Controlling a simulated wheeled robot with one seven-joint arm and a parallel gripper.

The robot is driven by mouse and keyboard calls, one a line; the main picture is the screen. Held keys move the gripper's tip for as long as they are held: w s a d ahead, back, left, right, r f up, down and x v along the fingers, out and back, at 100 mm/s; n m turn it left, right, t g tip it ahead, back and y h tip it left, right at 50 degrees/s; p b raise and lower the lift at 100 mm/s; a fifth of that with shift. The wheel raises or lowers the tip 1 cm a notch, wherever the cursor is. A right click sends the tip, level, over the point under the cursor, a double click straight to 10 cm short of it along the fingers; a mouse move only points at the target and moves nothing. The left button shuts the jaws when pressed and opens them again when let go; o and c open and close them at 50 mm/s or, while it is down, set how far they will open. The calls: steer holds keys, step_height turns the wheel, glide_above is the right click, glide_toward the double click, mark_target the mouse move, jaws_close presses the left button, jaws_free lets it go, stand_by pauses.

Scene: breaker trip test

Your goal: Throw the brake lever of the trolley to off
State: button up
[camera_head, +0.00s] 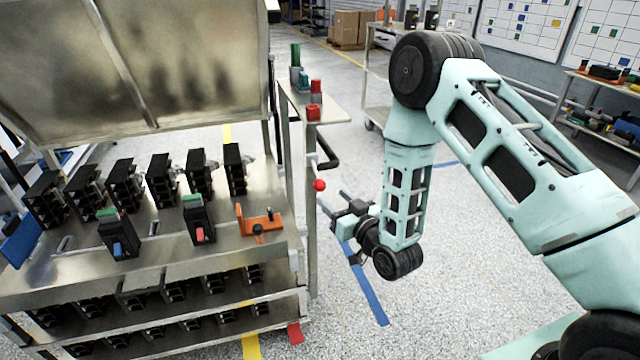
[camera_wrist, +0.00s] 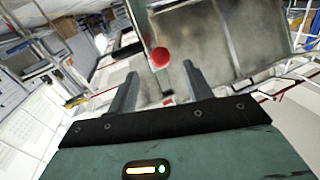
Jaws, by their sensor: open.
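The trolley (camera_head: 150,275) is a steel cart at the left of the head view, with a tilted panel above its deck. A red ball knob (camera_head: 319,185) sits at its right-hand post, apparently the brake lever's end; its shaft is mostly hidden. The knob also shows in the wrist view (camera_wrist: 161,57), beyond and roughly between my fingertips. My gripper (camera_head: 333,205) is open and empty, just right of the post and slightly below the knob. In the wrist view, its two grey fingers (camera_wrist: 160,82) are apart, with a visible gap to the knob.
A black handle (camera_head: 328,160) juts from the post above the knob. A small side shelf (camera_head: 332,115) carries red and green items. Black breaker units (camera_head: 160,180) and an orange bracket (camera_head: 259,222) stand on the deck. Speckled floor right of the trolley is open.

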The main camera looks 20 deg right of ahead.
mark_target(323, 189)
steer(key=x, duration=0.7)
steer(key=shift+w+a+p, duration=0.1)
steer(key=shift+w+p, duration=0.05)
steer(key=shift+p, duration=0.15)
jaws_close()
